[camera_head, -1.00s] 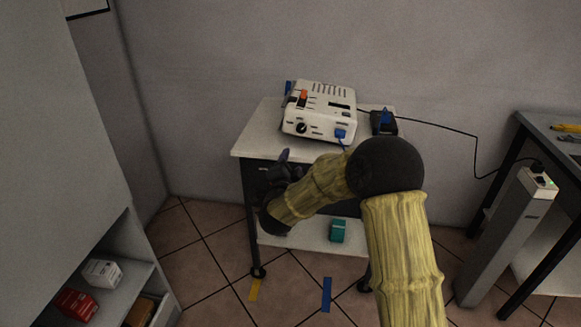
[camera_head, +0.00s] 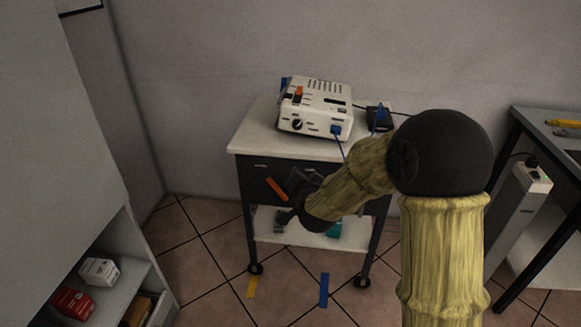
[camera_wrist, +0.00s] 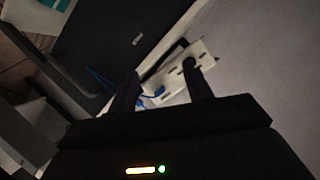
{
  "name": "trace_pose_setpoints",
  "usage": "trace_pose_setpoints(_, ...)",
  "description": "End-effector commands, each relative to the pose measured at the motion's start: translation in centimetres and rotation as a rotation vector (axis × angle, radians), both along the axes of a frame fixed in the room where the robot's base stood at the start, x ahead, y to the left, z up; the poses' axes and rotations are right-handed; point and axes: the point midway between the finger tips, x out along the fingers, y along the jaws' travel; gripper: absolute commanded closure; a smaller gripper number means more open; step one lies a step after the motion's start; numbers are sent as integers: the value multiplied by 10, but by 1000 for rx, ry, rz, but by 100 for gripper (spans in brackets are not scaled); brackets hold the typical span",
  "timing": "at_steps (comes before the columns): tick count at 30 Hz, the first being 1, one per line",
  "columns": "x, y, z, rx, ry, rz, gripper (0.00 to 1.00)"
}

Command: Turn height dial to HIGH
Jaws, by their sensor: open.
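A white box-shaped device (camera_head: 318,101) stands on the cart top in the head view. A black round dial (camera_head: 297,124) is on the left of its front face, with its pointer too small to read. A blue plug (camera_head: 336,130) sits to the right of the dial. My gripper (camera_head: 287,200) is low in front of the cart's dark drawer, below and apart from the dial, and partly hidden by my wrist. In the wrist view my open gripper (camera_wrist: 161,70) has nothing between its fingers. The white device (camera_wrist: 180,96) shows beyond them, tilted and partly hidden.
The cart top (camera_head: 256,130) has free room left of the device. A black box (camera_head: 379,119) with a blue cable stands right of it. An orange strip (camera_head: 276,188) shows near the drawer. A grey table (camera_head: 545,150) and power post (camera_head: 520,205) stand at the right.

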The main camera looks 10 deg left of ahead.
Motion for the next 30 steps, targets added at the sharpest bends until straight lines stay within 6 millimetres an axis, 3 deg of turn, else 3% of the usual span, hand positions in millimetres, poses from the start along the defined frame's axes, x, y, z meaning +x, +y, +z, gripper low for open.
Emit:
trace_pose_setpoints(8, -88, -86, -30, -305, 351, 162, 50)
trace_pose_setpoints(15, -200, -161, -52, -482, 697, 275, 50)
trace_pose_setpoints(18, -238, -180, -56, -518, 807, 312, 50)
trace_pose_setpoints(22, -263, -191, -58, -535, 880, 337, 50)
trace_pose_setpoints(29, -266, -192, -59, -537, 891, 342, 50)
trace_pose_setpoints(30, -266, -192, -58, -537, 891, 342, 54)
